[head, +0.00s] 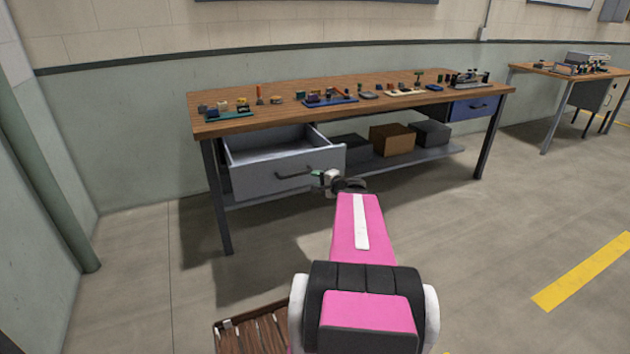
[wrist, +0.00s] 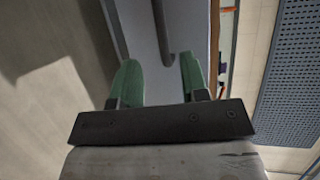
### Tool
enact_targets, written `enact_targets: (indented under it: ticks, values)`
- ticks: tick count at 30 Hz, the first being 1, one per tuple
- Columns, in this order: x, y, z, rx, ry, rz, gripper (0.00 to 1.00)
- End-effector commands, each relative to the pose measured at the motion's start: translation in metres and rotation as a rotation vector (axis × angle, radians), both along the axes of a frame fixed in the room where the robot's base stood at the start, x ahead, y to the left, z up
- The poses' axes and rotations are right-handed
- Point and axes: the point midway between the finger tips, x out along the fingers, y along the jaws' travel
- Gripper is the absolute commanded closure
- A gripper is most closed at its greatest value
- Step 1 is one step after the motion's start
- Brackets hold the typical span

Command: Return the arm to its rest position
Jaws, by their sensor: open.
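My pink and black arm stretches forward toward the workbench in the head view. My gripper (head: 318,175) is at the front of the open grey drawer (head: 270,177), close to the right end of its handle (head: 294,173). In the wrist view my gripper (wrist: 158,80) shows two green fingers spread apart, with nothing between them that I can see held. The drawer handle (wrist: 164,35) shows beyond the fingertips in that view. Whether any finger touches the drawer cannot be told.
The wooden workbench (head: 330,118) carries small parts and trays on top. A blue drawer (head: 473,107) is shut at its right. Boxes, one of them brown (head: 391,138), stand on the lower shelf. A slatted wooden pallet (head: 255,335) lies on the floor near me. Floor to the right is clear.

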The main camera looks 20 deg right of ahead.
Motion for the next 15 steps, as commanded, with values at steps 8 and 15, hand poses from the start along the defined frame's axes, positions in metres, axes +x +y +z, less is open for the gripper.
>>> enact_targets:
  ticks: [8,15]
  values:
    - [0.0,0.0,0.0,0.0,0.0,0.0,0.59]
    - [0.0,0.036,-0.014,-0.079,0.06,0.102,0.59]
